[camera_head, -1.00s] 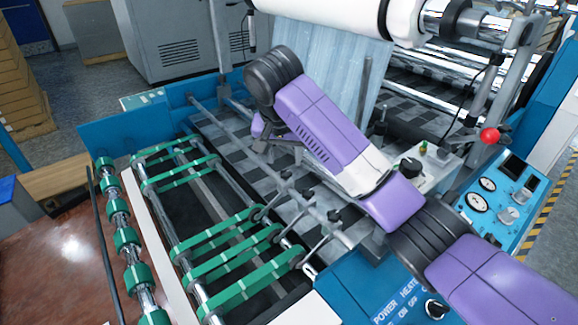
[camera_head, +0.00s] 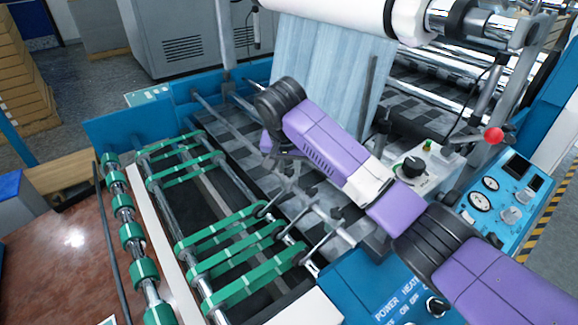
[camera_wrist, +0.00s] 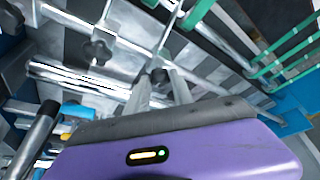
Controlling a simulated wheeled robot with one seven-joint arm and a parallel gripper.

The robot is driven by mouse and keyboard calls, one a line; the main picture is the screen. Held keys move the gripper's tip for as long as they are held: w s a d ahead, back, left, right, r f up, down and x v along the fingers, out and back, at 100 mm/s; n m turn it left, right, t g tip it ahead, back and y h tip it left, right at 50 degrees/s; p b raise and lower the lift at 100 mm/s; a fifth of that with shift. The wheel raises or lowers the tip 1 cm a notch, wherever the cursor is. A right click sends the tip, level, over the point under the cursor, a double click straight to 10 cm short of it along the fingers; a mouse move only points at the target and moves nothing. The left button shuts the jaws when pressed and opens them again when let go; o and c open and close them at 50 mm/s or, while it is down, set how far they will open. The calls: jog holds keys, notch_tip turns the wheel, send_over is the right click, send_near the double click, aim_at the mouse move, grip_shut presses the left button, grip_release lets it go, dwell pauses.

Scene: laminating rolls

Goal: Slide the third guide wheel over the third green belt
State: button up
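Several green belts run over the rollers at the left in the head view; the third from the front is this belt (camera_head: 215,229). Guide wheel arms hang from a cross bar beside the near belts, with black knobs (camera_head: 336,212) on top. The third arm from the front (camera_head: 266,207) reaches toward the third belt; its wheel is too small to make out. My gripper (camera_head: 284,182) is low over the bar by the rearmost of these knobs. In the wrist view, its grey fingers (camera_wrist: 160,82) are apart, with a black knob (camera_wrist: 158,75) seen between their tips. Contact cannot be told.
A roller with green rings (camera_head: 125,222) lies at the far left. Blue machine frame (camera_head: 145,125) and a control panel (camera_head: 505,200) flank the work area. Hanging film (camera_head: 325,55) stands behind my arm. Other knobs (camera_wrist: 97,50) and bars are close to the fingers.

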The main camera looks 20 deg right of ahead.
grip_shut()
dwell(0.9)
jog(key=shift+w, duration=0.1)
jog(key=shift+w+a+r, duration=0.1)
jog(key=shift+w+a, duration=0.1)
jog(key=shift+w, duration=0.5)
jog(key=shift+w+a+f, duration=0.1)
jog(key=shift+w+a, duration=0.1)
jog(key=shift+w, duration=0.5)
jog(key=shift+w+a+r, duration=0.1)
jog(key=shift+w+a, duration=0.1)
jog(key=shift+w, duration=0.5)
jog(key=o, duration=0.9)
grip_release()
jog(key=shift+c, duration=0.2)
